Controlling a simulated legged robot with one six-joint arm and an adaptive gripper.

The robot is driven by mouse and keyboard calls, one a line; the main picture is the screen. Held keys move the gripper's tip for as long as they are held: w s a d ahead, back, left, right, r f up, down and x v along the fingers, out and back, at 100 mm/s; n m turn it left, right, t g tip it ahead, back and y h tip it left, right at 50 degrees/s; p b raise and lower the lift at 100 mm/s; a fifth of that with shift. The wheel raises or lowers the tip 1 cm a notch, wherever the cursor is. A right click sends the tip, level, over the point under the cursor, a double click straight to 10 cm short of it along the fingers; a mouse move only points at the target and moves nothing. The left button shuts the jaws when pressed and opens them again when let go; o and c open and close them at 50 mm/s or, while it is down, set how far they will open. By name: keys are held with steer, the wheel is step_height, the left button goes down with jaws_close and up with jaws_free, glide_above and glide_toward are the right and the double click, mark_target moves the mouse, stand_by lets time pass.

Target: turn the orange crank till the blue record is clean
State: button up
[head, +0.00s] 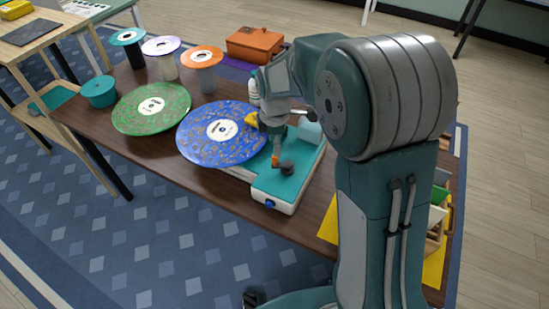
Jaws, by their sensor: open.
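The blue record (213,137) has a white label and brownish speckles over its surface. It lies at the left of a teal and white machine (273,189) on the brown table. The orange crank (276,160) shows as a small orange piece on top of the machine, close to a dark part. My gripper (281,160) is above the machine, at or very near the crank. It is open, but its fingers are small and partly hidden by my arm, so I cannot tell whether they touch the crank.
A speckled green record (151,112) lies left of the blue one. An orange box (255,44) is at the back. A yellow sheet (329,222) lies right of the machine.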

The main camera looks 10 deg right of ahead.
mark_target(275, 165)
step_height(275, 165, down, 7)
steer(key=shift+r, duration=0.1)
steer(key=shift+c, duration=0.3)
jaws_close()
